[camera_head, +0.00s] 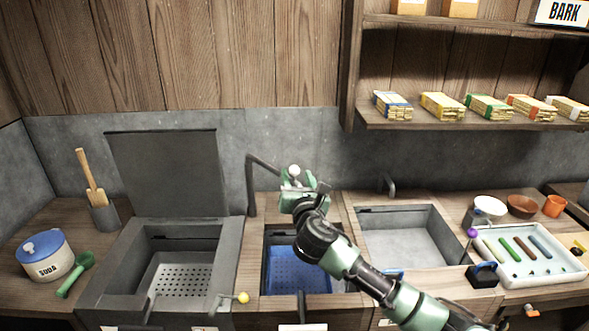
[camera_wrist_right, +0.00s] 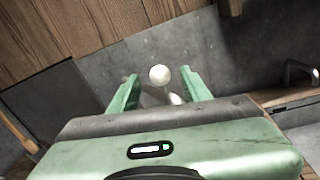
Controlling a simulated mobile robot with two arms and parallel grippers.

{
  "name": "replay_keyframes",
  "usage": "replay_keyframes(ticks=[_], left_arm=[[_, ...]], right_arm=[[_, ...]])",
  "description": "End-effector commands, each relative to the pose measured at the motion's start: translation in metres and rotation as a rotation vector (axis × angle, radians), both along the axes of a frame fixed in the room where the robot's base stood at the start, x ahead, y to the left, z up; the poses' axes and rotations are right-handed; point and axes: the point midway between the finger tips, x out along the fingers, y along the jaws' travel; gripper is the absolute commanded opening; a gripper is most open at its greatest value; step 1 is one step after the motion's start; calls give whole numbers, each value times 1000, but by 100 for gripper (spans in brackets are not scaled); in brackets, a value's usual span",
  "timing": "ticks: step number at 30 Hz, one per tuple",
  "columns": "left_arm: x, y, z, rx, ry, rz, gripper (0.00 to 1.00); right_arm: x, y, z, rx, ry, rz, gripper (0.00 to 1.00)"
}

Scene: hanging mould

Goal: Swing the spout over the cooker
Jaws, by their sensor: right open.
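The spout (camera_head: 262,163) is a dark pipe that rises behind the counter, bends at the top and runs right toward my gripper. A white ball knob (camera_head: 294,170) shows at its end; the rest there is hidden by my gripper. My right gripper (camera_head: 296,178) is open at the knob. In the right wrist view the white knob (camera_wrist_right: 159,75) sits between the two green fingers, with gaps on both sides. The grey box with raised lid and perforated tray, which looks like the cooker (camera_head: 228,240), stands left of the spout. My left gripper is out of view.
A blue basin (camera_head: 270,285) lies below my right arm, and a grey sink (camera_head: 400,250) with a small tap (camera_head: 388,185) is to its right. The raised lid (camera_head: 165,175) stands left of the spout. A shelf (camera_head: 470,122) with several packets overhangs the right side.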

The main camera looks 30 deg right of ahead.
Motion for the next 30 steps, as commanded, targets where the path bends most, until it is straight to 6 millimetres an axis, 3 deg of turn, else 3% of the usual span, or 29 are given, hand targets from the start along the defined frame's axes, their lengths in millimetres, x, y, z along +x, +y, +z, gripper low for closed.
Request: replay_keyframes(ticks=[8, 18, 19, 24, 30], left_arm=[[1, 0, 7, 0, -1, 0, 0], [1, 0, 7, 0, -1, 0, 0], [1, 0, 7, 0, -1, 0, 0], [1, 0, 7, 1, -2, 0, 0], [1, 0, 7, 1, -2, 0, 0]], right_arm=[[33, -15, 0, 4, 1, -1, 48], [38, -18, -1, 4, 1, 1, 48], [38, -17, -1, 4, 1, 1, 45], [37, -17, -1, 4, 1, 1, 0], [37, -17, -1, 4, 1, 1, 0]])
